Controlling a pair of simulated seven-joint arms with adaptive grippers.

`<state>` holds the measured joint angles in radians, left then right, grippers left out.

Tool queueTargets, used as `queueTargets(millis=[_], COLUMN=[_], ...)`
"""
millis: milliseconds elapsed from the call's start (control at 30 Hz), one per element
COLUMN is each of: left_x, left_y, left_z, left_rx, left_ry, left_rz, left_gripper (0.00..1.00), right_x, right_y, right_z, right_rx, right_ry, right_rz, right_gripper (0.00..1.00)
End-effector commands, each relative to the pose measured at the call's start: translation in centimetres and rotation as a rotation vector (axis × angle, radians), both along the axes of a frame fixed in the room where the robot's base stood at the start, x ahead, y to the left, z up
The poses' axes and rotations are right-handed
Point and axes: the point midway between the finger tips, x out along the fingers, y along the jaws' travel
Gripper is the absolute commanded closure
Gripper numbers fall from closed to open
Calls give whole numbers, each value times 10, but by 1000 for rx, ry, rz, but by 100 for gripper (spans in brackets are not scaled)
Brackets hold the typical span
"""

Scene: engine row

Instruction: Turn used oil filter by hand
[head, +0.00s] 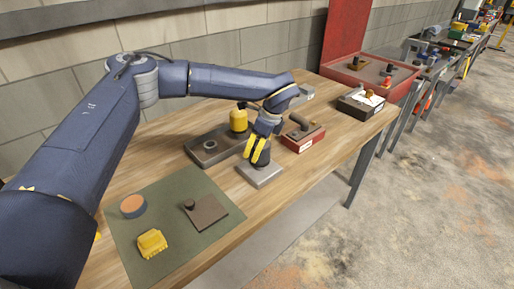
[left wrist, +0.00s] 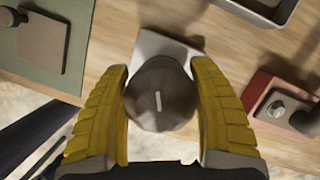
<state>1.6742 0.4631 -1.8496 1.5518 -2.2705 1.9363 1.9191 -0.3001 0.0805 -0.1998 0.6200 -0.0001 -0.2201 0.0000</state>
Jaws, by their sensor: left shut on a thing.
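My left gripper (head: 257,152) reaches down over the table with its yellow fingers shut on the used oil filter. In the left wrist view the filter (left wrist: 160,98) is a dark grey round body with a short light mark on its top. It sits between the two yellow fingers (left wrist: 161,110), one on each side. In the head view the fingers and wrist hide much of it. Below it is a light grey block (head: 262,179) on the wooden table, also seen in the left wrist view (left wrist: 153,42). My right gripper is not in view.
A green mat (head: 160,192) holds an orange-topped round part, a yellow part and a brown plate with a knob. A grey tray (head: 205,158) and a yellow canister (head: 238,120) stand behind the gripper. A red box (head: 303,144), black box (head: 357,108) and red tray (head: 408,88) lie to the right.

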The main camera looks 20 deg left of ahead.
Motion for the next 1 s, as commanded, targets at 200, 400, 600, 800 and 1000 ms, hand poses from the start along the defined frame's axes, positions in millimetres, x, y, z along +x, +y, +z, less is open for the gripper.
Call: queueTargets(millis=[200,400,600,800,1000], left_x=[0,-1,-3,-4,-4], left_y=[0,0,0,0,0], left_z=[0,0,0,0,0], left_rx=[0,0,-1,0,0], left_ry=[-1,1,1,1,1], left_rz=[13,105,286,313,345], left_gripper=[83,83,83,83,83], right_x=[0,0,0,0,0], right_y=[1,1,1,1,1], right_z=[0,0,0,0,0], right_rx=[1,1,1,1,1], right_ry=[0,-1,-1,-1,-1], right_rz=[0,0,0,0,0], right_gripper=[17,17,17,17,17])
